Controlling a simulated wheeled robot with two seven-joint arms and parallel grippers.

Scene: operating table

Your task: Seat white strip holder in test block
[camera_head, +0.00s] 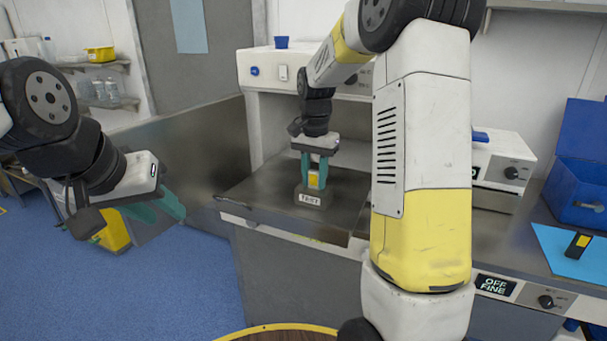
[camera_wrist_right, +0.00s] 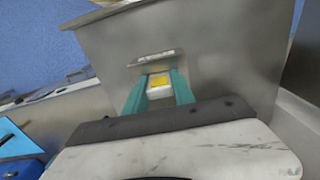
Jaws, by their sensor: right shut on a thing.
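The grey test block (camera_head: 311,198), labelled TEST, sits on the metal bench top. My right gripper (camera_head: 315,178) points down over it, its teal fingers shut on the white strip holder, whose yellow part (camera_head: 313,181) shows between them. In the right wrist view the holder (camera_wrist_right: 158,91) is white with a yellow face, between the fingertips of the right gripper (camera_wrist_right: 158,86), against the test block (camera_wrist_right: 150,67). The holder's lower end is hidden, so I cannot tell how deep it sits in the block. My left gripper (camera_head: 156,208) is open and empty, away from the bench.
The metal bench top (camera_head: 255,193) is clear around the block. A white instrument (camera_head: 505,160) stands to the right. Further right are a blue bin (camera_head: 580,190) and a blue mat (camera_head: 560,250) with a black-and-yellow item (camera_head: 578,246).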

